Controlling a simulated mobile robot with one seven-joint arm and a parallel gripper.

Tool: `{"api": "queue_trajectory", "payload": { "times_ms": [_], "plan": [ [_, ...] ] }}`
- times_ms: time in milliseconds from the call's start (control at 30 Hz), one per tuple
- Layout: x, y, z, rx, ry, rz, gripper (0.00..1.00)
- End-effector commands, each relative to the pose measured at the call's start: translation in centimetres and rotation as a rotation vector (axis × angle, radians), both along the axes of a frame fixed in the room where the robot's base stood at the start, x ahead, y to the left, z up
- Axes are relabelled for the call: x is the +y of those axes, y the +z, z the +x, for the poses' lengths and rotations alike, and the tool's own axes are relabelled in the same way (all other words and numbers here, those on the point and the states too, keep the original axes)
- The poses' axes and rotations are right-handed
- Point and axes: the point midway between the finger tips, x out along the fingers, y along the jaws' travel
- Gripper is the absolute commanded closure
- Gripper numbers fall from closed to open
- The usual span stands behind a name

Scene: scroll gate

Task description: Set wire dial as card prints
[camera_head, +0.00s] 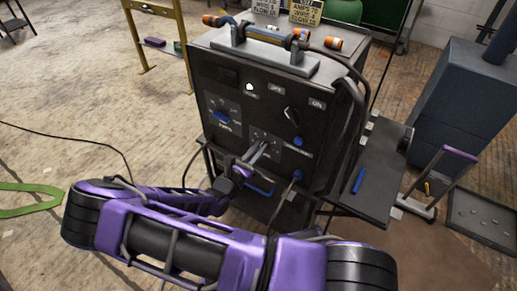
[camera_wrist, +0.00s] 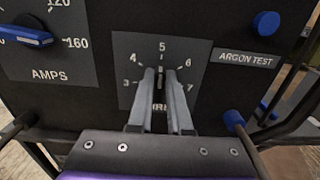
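The wire dial (camera_wrist: 161,78) is a dark knob on a grey plate marked 3 to 7 on the black machine's front. Its pointer is mostly hidden between my fingers and seems to face near 5. My gripper (camera_wrist: 160,76) has a finger on each side of the knob, close against it; the label below is mostly covered. In the head view my gripper (camera_head: 264,146) reaches the machine's front panel (camera_head: 225,150). Two printed cards, one on the right (camera_head: 306,12) and one on the left (camera_head: 266,6), stand behind the machine's top; their print is too small to read.
A blue AMPS knob (camera_wrist: 25,37) is left of the dial. A blue ARGON TEST button (camera_wrist: 266,24) is to the right, with a blue-tipped peg (camera_wrist: 233,120) lower down. Cables (camera_head: 352,125) hang at the machine's right side. A side shelf (camera_head: 375,165) holds a blue pen (camera_head: 358,180).

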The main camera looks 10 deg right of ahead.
Motion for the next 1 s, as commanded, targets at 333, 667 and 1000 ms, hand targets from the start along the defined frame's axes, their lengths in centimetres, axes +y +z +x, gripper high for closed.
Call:
{"api": "queue_trajectory", "payload": {
  "times_ms": [333,667,1000],
  "plan": [
    [0.0,0.03,-0.03,-0.004,0.0,0.004,1.0],
    [-0.16,0.23,-0.17,-0.089,0.0,0.088,1.0],
    [-0.49,0.14,-0.5,-0.298,-0.001,0.298,1.0]
  ]
}}
